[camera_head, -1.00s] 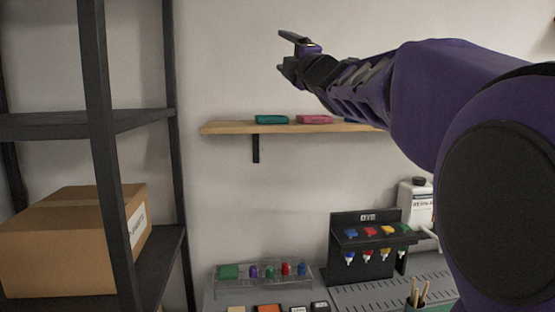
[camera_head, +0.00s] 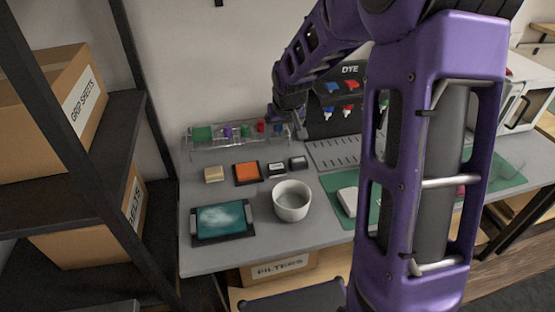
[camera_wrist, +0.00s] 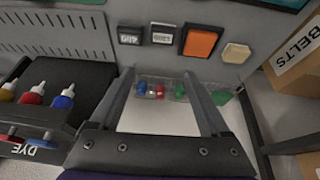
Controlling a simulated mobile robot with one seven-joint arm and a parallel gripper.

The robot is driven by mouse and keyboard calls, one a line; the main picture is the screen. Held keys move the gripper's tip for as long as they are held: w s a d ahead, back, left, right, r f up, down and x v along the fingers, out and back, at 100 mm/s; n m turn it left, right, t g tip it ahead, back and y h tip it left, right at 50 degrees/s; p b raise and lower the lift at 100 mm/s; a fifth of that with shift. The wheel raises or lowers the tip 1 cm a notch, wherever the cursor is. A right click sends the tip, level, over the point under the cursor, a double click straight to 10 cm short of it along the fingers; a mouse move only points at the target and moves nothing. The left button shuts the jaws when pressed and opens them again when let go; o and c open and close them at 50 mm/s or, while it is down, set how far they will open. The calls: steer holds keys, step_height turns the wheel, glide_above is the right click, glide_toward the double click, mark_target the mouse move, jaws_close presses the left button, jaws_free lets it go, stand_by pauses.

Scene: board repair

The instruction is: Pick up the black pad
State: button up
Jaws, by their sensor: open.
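Two small dark pads with pale labels lie side by side at the back of the grey bench in the head view, a left one (camera_head: 277,170) and a right one (camera_head: 298,162). They also show at the top of the wrist view, one (camera_wrist: 130,36) beside the other (camera_wrist: 162,34). I cannot tell from the labels which is the black pad. My gripper (camera_wrist: 159,76) is open with nothing between its fingers, apart from both pads. In the head view it is partly hidden near the clear rack.
An orange pad (camera_head: 247,173) and a beige block (camera_head: 214,174) lie left of the dark pads. A white bowl (camera_head: 292,203) stands in front. The clear rack (camera_head: 205,147) with small coloured items and the black dye stand (camera_head: 336,118) are behind. A teal-screened tablet (camera_head: 223,221) lies front left.

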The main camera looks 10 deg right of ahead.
steer(key=b, duration=0.2)
glide_above(277, 167)
steer(key=s, duration=0.2)
step_height(277, 167, down, 12)
steer(key=shift+w+a, duration=0.1)
steer(key=shift+a, duration=0.05)
steer(key=x, duration=0.3)
steer(key=b+x, duration=0.1)
steer(key=x, duration=0.1)
steer(key=shift+s+f, duration=0.15)
steer(key=shift+s, duration=0.1)
steer(key=c, duration=1)
step_height(277, 167, up, 10)
steer(key=p, duration=0.1)
steer(key=shift+p, duration=0.35)
steer(key=o, duration=0.7)
steer(key=c, duration=0.5)
